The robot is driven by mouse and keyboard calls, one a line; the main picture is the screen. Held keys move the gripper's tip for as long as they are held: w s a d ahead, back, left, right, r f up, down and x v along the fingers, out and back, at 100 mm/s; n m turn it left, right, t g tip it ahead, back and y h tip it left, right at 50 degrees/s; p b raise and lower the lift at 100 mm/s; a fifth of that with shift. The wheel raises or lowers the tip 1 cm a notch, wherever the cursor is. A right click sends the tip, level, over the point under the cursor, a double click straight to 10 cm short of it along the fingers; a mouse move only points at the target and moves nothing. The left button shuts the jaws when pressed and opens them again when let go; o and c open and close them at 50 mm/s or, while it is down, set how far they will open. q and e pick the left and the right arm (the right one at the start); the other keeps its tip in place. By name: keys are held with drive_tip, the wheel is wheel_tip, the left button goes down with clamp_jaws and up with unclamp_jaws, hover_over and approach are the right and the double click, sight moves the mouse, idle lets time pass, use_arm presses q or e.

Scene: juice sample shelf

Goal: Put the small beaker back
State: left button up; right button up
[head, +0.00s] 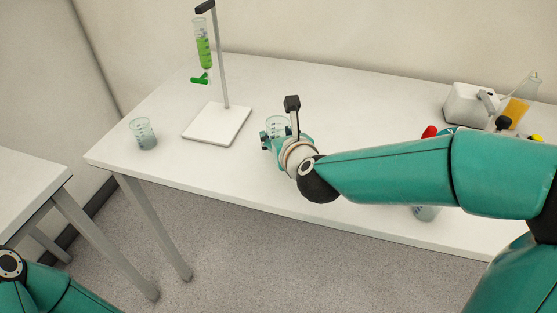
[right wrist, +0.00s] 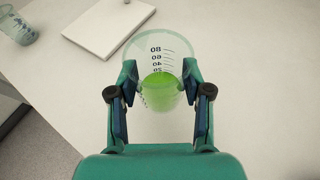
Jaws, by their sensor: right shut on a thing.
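My right gripper (head: 275,143) is shut on a clear beaker (head: 277,124) over the middle of the white table. In the right wrist view the fingers of the gripper (right wrist: 158,95) hold the beaker (right wrist: 160,52) from both sides. It has dark volume marks and bright green liquid at the bottom. It looks upright; I cannot tell whether its base touches the table. My left gripper is out of view; only part of my left arm shows at the lower left.
Another beaker (head: 143,134) stands near the left end of the table (head: 350,110). A stand with a white base (head: 217,124) holds a tube of green liquid (head: 204,50). At right are a white device (head: 470,104) and a container partly hidden below my right arm (head: 425,214).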

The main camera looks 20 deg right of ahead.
drive_tip(key=shift+f+b, duration=0.5)
drive_tip(key=shift+f, duration=2.15)
drive_tip(key=o, duration=1.2)
drive_tip(key=shift+s, duration=0.1)
